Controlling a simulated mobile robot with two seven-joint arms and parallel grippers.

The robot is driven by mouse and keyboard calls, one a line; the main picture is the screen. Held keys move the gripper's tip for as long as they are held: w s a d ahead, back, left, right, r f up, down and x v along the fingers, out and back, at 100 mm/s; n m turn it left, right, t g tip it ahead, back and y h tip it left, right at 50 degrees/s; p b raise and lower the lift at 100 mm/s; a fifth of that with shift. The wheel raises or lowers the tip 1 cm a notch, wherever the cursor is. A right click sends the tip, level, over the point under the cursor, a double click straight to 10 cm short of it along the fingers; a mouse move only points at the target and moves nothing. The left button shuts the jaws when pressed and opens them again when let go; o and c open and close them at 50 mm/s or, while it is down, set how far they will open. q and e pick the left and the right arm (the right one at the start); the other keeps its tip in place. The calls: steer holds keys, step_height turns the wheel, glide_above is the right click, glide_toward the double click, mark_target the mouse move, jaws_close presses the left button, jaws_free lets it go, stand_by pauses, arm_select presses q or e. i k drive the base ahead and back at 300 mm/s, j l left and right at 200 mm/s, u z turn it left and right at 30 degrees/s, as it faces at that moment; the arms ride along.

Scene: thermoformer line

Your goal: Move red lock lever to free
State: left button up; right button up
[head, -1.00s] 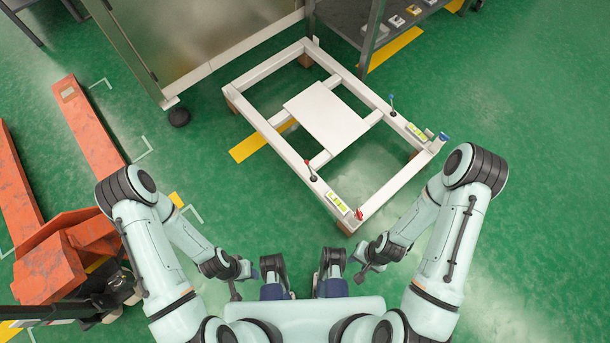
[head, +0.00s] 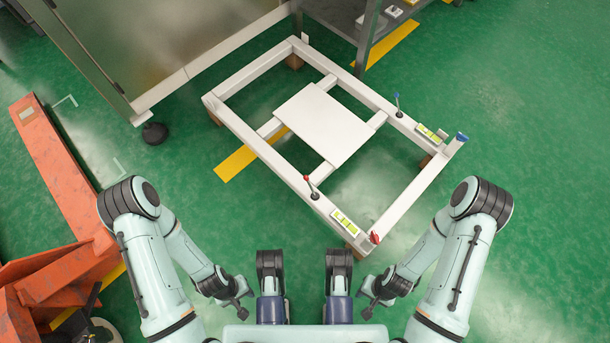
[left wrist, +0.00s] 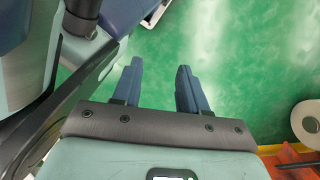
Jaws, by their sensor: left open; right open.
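A lever with a red knob (head: 307,178) stands on the near-left beam of a low white frame (head: 259,149). A small red handle (head: 374,237) sits at that beam's near end. A striped yellow-green label (head: 344,220) lies between them. I cannot tell which of the two is the lock lever. My left gripper (head: 238,297) is low at the left, well short of the frame and apart from both red parts. Its two blue fingers (left wrist: 158,82) are open and empty in the left wrist view. My right gripper (head: 372,297) is open, just below the frame's near corner, touching nothing.
On the far-right beam are a dark-blue-knobbed lever (head: 397,99), another label (head: 430,134) and a blue handle (head: 461,137). An orange pallet truck (head: 59,180) stands at the left. A panelled cabinet (head: 180,45) stands behind. Green floor right of the frame is clear.

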mark_target(306, 178)
steer(key=j+z, duration=0.1)
steer(key=z, duration=0.35)
steer(key=i+j+z, duration=0.15)
steer(key=z, duration=0.3)
steer(key=j+z, duration=0.1)
steer(key=z, duration=0.4)
steer(key=j+z, duration=0.3)
steer(key=j, duration=0.2)
steer(key=j+z, duration=0.3)
steer(key=j, duration=0.2)
steer(key=j+z, duration=0.1)
steer(key=j, duration=0.65)
steer(key=k+j, duration=0.15)
steer(key=j, duration=0.55)
steer(key=z, duration=0.05)
